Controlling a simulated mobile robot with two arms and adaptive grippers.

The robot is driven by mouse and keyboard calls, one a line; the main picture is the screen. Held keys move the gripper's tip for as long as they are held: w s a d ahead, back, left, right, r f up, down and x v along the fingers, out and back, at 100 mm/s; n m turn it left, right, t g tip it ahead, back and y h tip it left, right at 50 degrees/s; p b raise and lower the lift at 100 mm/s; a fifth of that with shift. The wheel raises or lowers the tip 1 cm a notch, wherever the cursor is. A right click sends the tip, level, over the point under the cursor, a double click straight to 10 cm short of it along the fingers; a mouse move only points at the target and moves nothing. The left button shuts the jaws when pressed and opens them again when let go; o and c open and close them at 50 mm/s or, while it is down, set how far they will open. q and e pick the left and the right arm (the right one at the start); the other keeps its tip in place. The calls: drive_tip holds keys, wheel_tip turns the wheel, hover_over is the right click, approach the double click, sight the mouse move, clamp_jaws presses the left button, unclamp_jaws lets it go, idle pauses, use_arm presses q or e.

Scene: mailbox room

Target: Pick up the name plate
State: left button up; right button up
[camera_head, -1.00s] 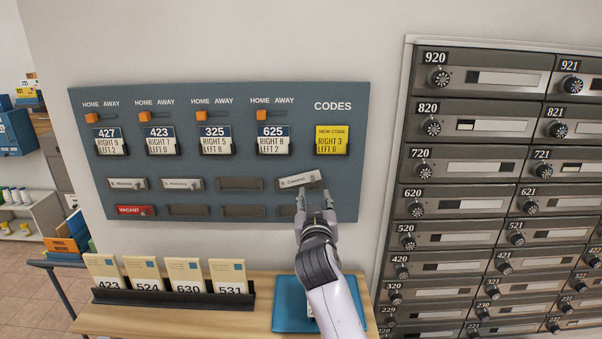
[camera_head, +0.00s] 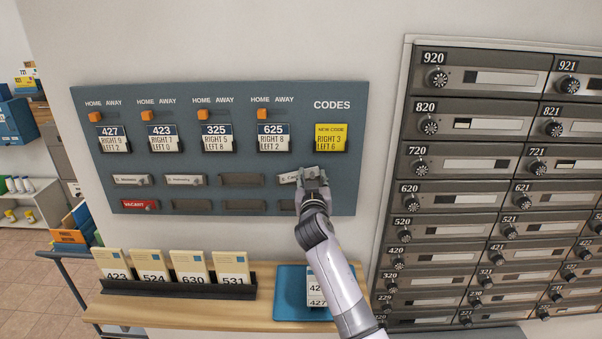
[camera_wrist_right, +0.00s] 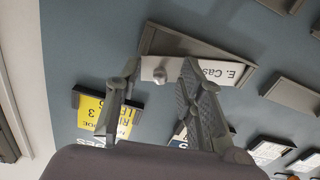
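The white name plate (camera_head: 288,179) sits at the slot under the 625 card on the blue-grey board; my right gripper (camera_head: 313,175) covers its right part. In the right wrist view the plate (camera_wrist_right: 228,72), lettered "E. Cas…", lies slightly askew in its dark slot, with a small grey knob (camera_wrist_right: 160,77) on it. There my right gripper (camera_wrist_right: 157,75) has its fingers apart, one on each side of the knob. Whether they touch it I cannot tell. My left gripper is not in view.
The board (camera_head: 88,150) has orange sliders, code cards, other name plates, empty slots and a red VACANT plate (camera_head: 139,206). Below, a wooden shelf (camera_head: 200,313) holds a card rack (camera_head: 180,289) and a blue tray (camera_head: 288,300). Mailboxes (camera_head: 455,160) stand to the right.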

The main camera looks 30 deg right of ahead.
drive_tip(key=shift+c, duration=0.2)
clamp_jaws()
drive_tip(key=shift+r, duration=0.1)
